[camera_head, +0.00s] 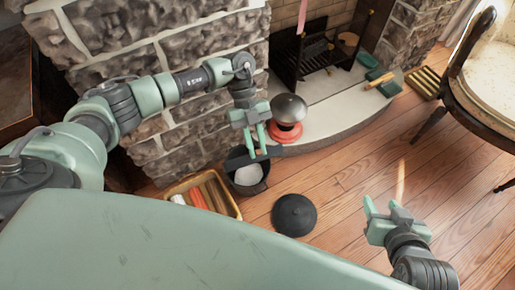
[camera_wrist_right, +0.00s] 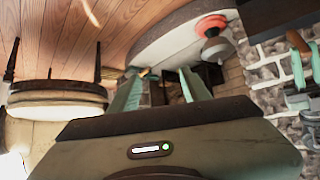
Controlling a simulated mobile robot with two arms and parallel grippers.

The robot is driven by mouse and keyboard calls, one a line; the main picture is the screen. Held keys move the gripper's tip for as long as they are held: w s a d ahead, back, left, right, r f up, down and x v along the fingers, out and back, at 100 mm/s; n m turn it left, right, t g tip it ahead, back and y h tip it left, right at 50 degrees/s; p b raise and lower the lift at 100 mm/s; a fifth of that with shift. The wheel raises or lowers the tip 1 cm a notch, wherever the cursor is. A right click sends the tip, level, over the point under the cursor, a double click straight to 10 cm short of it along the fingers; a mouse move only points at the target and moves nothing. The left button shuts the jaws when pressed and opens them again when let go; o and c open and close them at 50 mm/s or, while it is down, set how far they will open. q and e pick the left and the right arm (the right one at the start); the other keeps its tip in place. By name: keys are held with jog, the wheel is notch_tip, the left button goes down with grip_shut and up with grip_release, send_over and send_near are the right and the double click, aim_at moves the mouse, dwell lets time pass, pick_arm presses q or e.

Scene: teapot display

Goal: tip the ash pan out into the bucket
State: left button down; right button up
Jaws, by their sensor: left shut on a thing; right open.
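My left gripper (camera_head: 257,149) is shut on a dark, narrow-looking thing (camera_head: 269,153), apparently the ash pan seen nearly edge-on, just above the black bucket (camera_head: 262,185). The fingers and the pan hide part of the bucket's rim. Pale grey ash (camera_head: 248,175) shows inside the bucket. Whether the pan holds ash, I cannot tell. My right gripper (camera_head: 380,207) is open and empty over the wooden floor, to the right of the bucket. Its two open fingers also show in the right wrist view (camera_wrist_right: 161,90).
A round black lid (camera_head: 294,215) lies on the floor beside the bucket. A basket (camera_head: 232,207) with logs stands left of it. A chair (camera_head: 485,75) is at right; floor between is clear.

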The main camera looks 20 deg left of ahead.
pick_arm(q)
jog(key=shift+w+a+r, duration=0.1)
jog(key=shift+w, duration=0.15)
jog(key=shift+w+a+r+h+b, duration=0.25)
jog(key=shift+w+a+b, duration=0.25)
jog(key=shift+b, duration=0.35)
jog(key=shift+w+a+b, duration=0.2)
jog(key=shift+b, duration=0.15)
jog(key=shift+w+a+r+g+h+b, duration=0.25)
jog(key=shift+g+b, duration=0.05)
jog(key=shift+g, duration=0.1)
pick_arm(e)
jog(key=w+a+r+t+y, duration=0.1)
jog(key=w+a+r+t, duration=0.1)
jog(key=r, duration=0.4)
jog(key=w+a+r+t+y, duration=0.1)
jog(key=w+r+t, duration=0.4)
jog(key=r+t, duration=0.1)
jog(key=shift+a+r, duration=0.35)
jog(key=shift+r, duration=0.05)
jog(key=shift+s, duration=0.1)
dwell(0.8)
